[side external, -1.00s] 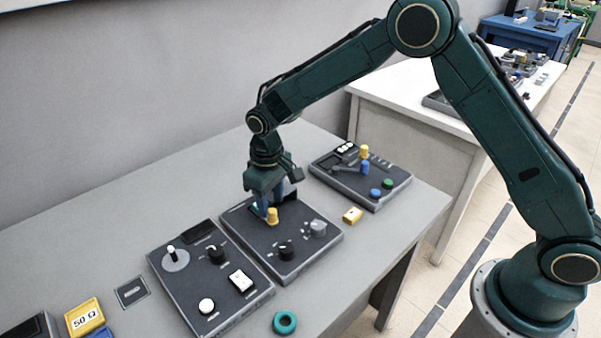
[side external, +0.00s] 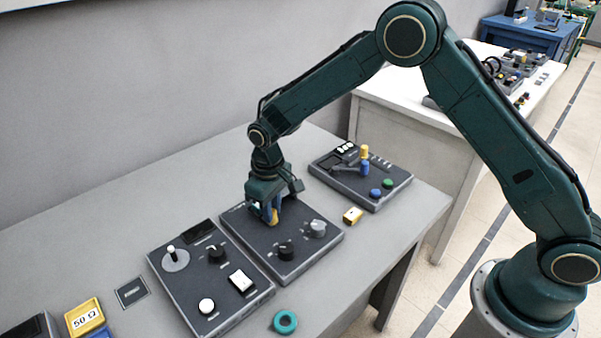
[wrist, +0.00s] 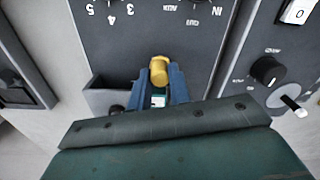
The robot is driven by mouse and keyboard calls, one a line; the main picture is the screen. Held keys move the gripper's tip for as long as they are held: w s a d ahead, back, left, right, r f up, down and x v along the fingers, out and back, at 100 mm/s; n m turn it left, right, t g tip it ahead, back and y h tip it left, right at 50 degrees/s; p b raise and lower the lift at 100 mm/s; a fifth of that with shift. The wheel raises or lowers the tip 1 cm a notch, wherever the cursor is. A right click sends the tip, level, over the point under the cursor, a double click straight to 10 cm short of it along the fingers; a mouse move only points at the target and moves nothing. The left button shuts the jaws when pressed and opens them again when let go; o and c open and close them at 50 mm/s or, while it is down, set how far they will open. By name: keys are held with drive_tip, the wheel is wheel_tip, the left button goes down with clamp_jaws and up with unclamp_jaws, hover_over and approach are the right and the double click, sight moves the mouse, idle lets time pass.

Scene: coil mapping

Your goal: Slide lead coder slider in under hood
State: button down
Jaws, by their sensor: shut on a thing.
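The yellow slider knob (side external: 275,217) stands on the middle dark control panel (side external: 262,252). In the wrist view the knob (wrist: 159,66) sits between the blue fingertips of my gripper (wrist: 161,78), which is shut on it. My gripper (side external: 271,212) points down at the panel's far side in the side view. A dark raised housing (wrist: 108,97), which looks like the hood, lies just left of the fingers in the wrist view. A small white and green piece (wrist: 158,101) shows between the fingers. The slider's track is mostly hidden by my gripper.
The middle panel also carries a black knob (side external: 285,250) and a grey knob (side external: 318,228). A panel with a white lever (side external: 171,251) is close on the left. Another panel (side external: 391,199) stands behind right.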

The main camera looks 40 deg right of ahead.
sight(286, 214)
drive_tip(key=shift+d, duration=2.3)
drive_tip(key=c, duration=1.3)
unclamp_jaws()
drive_tip(key=shift+c, duration=0.2)
drive_tip(key=shift+o, duration=0.3)
drive_tip(key=shift+a+r, duration=0.1)
drive_tip(key=shift+r, duration=0.05)
drive_tip(key=shift+r, duration=0.2)
wheel_tip(286, 214, up, 13)
drive_tip(key=shift+r, duration=0.1)
